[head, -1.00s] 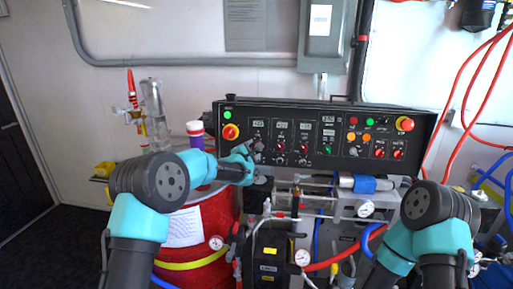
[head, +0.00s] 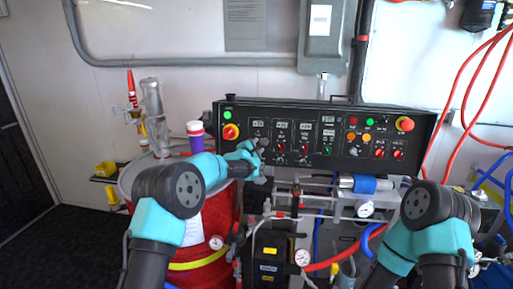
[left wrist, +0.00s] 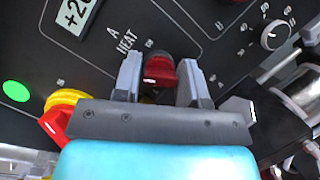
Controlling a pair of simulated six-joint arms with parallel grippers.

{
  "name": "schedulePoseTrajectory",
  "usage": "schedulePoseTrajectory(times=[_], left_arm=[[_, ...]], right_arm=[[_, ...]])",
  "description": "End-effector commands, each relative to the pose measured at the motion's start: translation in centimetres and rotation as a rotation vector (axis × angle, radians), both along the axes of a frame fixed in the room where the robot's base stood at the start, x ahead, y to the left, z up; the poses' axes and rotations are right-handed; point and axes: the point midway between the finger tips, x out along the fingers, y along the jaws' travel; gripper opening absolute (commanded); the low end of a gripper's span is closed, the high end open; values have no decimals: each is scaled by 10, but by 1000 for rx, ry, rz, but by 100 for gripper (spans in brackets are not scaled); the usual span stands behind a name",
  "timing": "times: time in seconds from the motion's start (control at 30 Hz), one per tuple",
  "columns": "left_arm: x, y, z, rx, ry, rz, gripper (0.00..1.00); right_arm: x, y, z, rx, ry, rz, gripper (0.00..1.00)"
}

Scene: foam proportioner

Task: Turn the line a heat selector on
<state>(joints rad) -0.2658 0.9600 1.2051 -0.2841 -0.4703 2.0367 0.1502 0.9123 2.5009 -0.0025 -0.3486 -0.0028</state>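The line A heat selector (left wrist: 160,72) shows in the left wrist view as a red knob on a black base below the "A HEAT" lettering. A white mark on the knob faces the lower left of that picture. My left gripper (left wrist: 160,82) has its two grey fingers apart, one on each side of the knob; whether they touch it I cannot tell. In the head view the left gripper (head: 260,149) is at the panel's left part and hides the selector. My right arm shows at the right, but its gripper is not in view.
The black control panel (head: 345,121) carries displays, knobs and buttons. A red and yellow stop knob (head: 231,131) sits close to my left gripper, and also shows in the wrist view (left wrist: 60,112). Pipes and gauges are below; a red drum (head: 206,240) stands left.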

Motion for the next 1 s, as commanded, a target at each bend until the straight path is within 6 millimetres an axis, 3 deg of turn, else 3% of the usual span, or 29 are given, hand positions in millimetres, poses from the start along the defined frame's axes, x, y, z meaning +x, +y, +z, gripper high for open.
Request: schedulePoseTrajectory(times=[0.3,0.67,1.0], left_arm=[[0,0,0,0,0,0,9],[0,0,0,42,-3,-8,9],[0,0,0,231,-26,-43,9]], right_arm=[[0,0,0,0,0,0,43],[0,0,0,0,0,0,43],[0,0,0,0,0,0,43]])
